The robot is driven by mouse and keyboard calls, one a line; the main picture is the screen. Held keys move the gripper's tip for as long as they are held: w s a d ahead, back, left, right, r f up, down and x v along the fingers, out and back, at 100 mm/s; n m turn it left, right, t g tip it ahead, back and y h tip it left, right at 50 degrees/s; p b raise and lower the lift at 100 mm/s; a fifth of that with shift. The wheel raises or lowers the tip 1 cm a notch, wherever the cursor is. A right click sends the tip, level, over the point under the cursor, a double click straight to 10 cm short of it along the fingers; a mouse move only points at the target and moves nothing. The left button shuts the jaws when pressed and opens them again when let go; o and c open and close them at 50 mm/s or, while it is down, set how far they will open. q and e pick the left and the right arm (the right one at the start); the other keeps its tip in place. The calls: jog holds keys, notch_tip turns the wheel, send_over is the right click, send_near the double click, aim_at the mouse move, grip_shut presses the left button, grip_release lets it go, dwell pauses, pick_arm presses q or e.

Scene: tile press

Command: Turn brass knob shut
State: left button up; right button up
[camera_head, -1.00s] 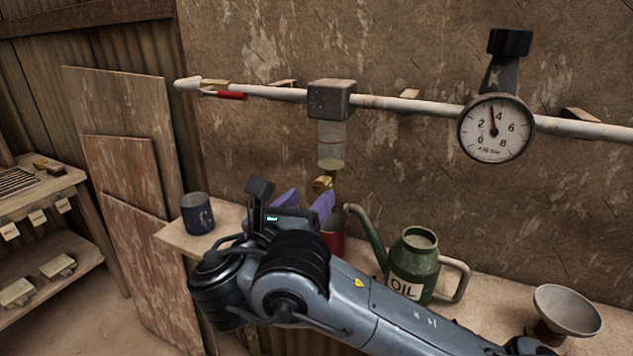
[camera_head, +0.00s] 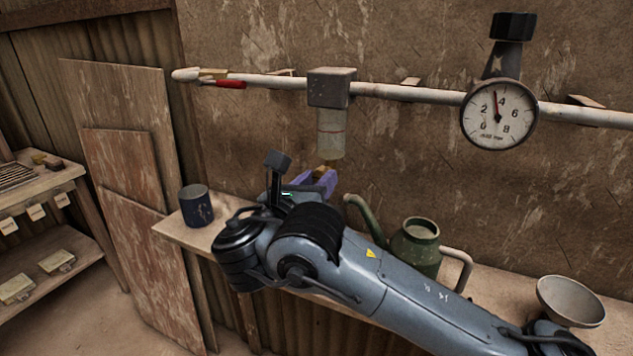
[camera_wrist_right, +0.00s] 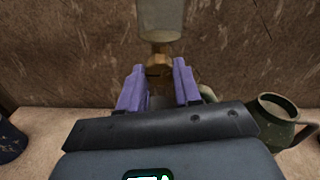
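The brass knob (camera_head: 329,164) sits at the bottom of the clear filter bowl (camera_head: 331,135), under the grey block on the wall pipe. In the right wrist view the brass knob (camera_wrist_right: 158,70) shows straight ahead, below the bowl (camera_wrist_right: 160,17). My right gripper (camera_head: 322,179) is right at the knob from the front and slightly below. Its purple fingers (camera_wrist_right: 158,82) are apart, one on each side of the knob in that view, with visible gaps; I cannot tell how far the knob reaches between them. My left gripper is not in view.
A shelf (camera_head: 175,232) runs along the wall. It holds a dark blue mug (camera_head: 196,207), a green oil can (camera_head: 415,250) close to my right arm, and a pale bowl (camera_head: 571,300). A pressure gauge (camera_head: 499,115) and a red-handled valve (camera_head: 231,84) are on the pipe (camera_head: 433,95).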

jog(key=shift+c, duration=1.4)
jog(key=shift+m, duration=0.3)
jog(key=m+b, duration=0.4)
jog(key=m, duration=1.3)
jog(key=shift+b, duration=0.4)
jog(key=shift+r+m, duration=0.1)
jog(key=shift+m, duration=0.2)
